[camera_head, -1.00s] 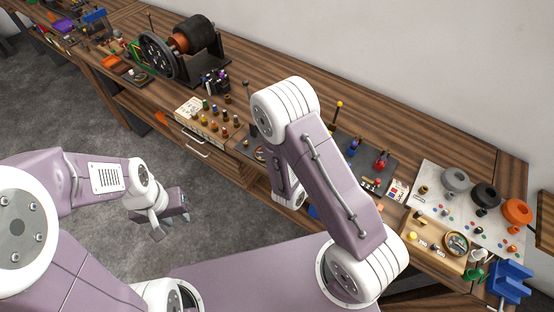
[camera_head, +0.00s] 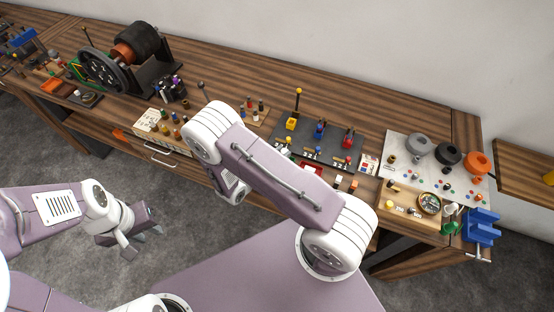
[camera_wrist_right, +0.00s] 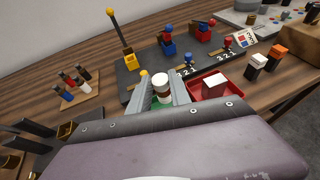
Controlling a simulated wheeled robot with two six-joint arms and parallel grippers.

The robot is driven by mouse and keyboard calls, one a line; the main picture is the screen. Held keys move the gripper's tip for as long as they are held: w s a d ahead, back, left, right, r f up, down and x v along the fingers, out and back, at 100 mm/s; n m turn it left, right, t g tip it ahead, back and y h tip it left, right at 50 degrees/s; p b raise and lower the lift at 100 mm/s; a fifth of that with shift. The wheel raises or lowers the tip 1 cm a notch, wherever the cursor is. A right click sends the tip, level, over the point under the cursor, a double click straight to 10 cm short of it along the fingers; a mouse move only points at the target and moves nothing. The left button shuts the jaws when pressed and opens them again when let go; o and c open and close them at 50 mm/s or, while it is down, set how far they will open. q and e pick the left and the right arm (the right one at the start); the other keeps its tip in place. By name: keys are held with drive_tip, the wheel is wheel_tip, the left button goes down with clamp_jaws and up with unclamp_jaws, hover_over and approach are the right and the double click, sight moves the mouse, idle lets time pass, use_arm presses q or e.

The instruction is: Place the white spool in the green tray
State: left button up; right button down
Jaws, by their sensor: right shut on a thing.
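The white spool (camera_wrist_right: 161,83) shows in the right wrist view, upright between the fingers of my right gripper (camera_wrist_right: 162,90), which is shut on it. A green surface (camera_wrist_right: 151,103) shows just beneath the spool, mostly hidden by the fingers; it may be the green tray, and I cannot tell whether the spool touches it. In the head view my right gripper and the spool are hidden behind my right arm. My left gripper (camera_head: 131,240) is open and empty, over the floor in front of the bench.
A red tray (camera_wrist_right: 196,87) holding a white block stands just right of the gripper. Behind is a dark board with yellow, blue and red parts (camera_head: 320,135). A small rack of spools (camera_wrist_right: 76,88) is at the left. A blue vise (camera_head: 482,228) stands at the bench's right end.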

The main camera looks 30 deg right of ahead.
drive_tip(key=f, duration=0.2)
drive_tip(key=a+f+p, duration=0.1)
drive_tip(key=f, duration=0.1)
drive_tip(key=shift+w+f, duration=0.2)
drive_tip(key=shift+f, duration=0.25)
drive_tip(key=shift+f, duration=0.15)
drive_tip(key=c, duration=1.2)
unclamp_jaws()
